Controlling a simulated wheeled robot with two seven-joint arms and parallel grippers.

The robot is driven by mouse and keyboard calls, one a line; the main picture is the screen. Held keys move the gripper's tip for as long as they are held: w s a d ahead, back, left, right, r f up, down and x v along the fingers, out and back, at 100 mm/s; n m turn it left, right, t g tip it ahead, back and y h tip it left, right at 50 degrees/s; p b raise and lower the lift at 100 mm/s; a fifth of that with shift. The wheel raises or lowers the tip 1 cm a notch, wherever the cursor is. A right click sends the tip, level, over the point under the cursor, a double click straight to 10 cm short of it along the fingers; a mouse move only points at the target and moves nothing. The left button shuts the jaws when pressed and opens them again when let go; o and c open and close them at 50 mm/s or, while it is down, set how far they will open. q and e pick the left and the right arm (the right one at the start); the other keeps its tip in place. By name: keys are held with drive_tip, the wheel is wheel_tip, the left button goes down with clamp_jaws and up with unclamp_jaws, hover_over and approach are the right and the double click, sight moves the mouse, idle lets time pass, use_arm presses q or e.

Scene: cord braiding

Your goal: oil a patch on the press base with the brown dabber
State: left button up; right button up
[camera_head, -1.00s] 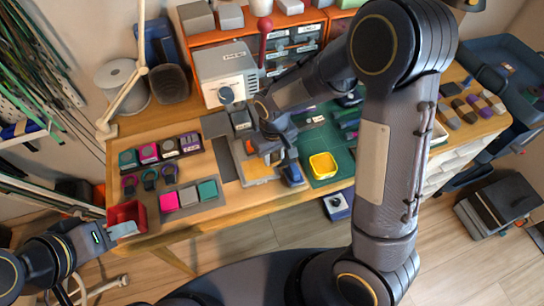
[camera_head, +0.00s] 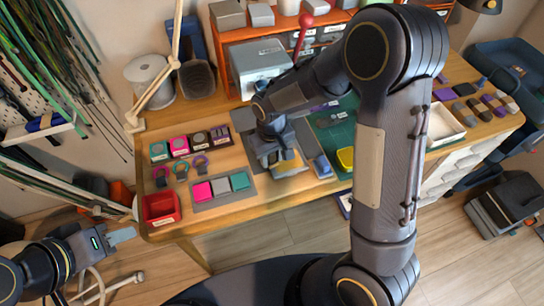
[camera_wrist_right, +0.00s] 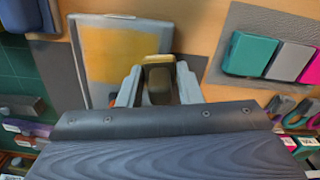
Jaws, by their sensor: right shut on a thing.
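The press base is a pale grey plate with a yellow-orange patch on it, lying on the wooden bench in the head view (camera_head: 291,172) and filling the upper left of the right wrist view (camera_wrist_right: 88,72). My right gripper (camera_wrist_right: 158,88) is shut on the brown dabber (camera_wrist_right: 158,72), a dark block with a brownish top between the two fingers. The dabber is at the plate's lower right edge in the wrist view; whether it touches cannot be told. In the head view my right gripper (camera_head: 274,150) partly hides the base. My left gripper (camera_head: 121,236) is empty, low at left, away from the bench.
A red bin (camera_head: 161,209) stands at the bench's front left. A grey mat with pink, grey and teal blocks (camera_head: 220,187) lies left of the base. The grey press housing (camera_head: 262,65) stands behind.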

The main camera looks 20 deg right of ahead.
wheel_tip(320, 180, up, 4)
drive_tip(key=p, duration=0.2)
drive_tip(key=shift+p, duration=0.35)
drive_tip(key=shift+a+r+p, duration=0.1)
drive_tip(key=shift+r+p, duration=0.5)
drive_tip(key=shift+r, duration=0.2)
drive_tip(key=shift+r+p, duration=0.95)
drive_tip(key=shift+r, duration=0.35)
drive_tip(key=shift+s, duration=0.1)
